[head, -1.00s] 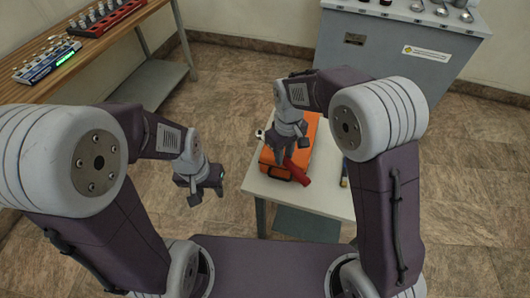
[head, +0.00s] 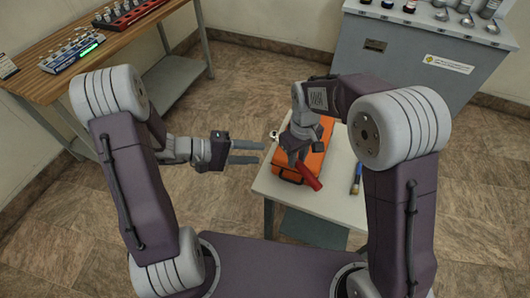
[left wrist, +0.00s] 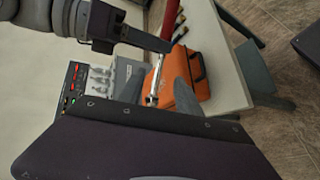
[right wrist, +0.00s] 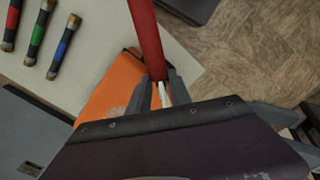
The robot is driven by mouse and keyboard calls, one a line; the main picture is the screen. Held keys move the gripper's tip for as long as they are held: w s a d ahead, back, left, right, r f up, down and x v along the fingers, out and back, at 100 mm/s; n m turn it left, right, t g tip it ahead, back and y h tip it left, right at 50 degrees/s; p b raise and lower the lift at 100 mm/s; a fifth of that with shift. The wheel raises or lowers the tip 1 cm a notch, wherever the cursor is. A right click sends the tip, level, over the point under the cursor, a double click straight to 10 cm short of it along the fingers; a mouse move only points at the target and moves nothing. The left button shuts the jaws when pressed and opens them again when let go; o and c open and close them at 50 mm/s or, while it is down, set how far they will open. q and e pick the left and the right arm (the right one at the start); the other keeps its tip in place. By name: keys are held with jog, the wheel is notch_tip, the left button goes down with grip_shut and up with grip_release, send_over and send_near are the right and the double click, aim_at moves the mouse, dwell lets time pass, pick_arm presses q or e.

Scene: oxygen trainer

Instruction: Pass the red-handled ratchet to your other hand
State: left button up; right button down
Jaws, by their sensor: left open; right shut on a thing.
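The red-handled ratchet (head: 308,176) is held in my right gripper (head: 296,158), above the orange case on the small table. Its red handle points to the lower right in the head view and fills the top of the right wrist view (right wrist: 147,38). The right gripper's fingers are shut on its metal shaft. My left gripper (head: 262,152) is open and empty, to the left of the right gripper, with its fingers pointing right. In the left wrist view the ratchet's metal end (left wrist: 153,88) shows beyond the left fingers, apparently apart from them.
The orange case (head: 318,155) lies on the white table (head: 335,195). Handles with red, green and blue (right wrist: 62,48) bands lie beside it. A grey cabinet (head: 410,60) stands behind. A wooden bench (head: 120,55) is at the left. Floor is open between bench and table.

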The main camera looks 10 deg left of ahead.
pick_arm(q)
jog(key=x, duration=1)
jog(key=shift+d, duration=0.25)
jog(key=shift+f, duration=0.1)
grip_shut()
jog(key=shift+s, duration=0.1)
dwell(0.6)
pick_arm(e)
jog(key=c, duration=1.1)
grip_release()
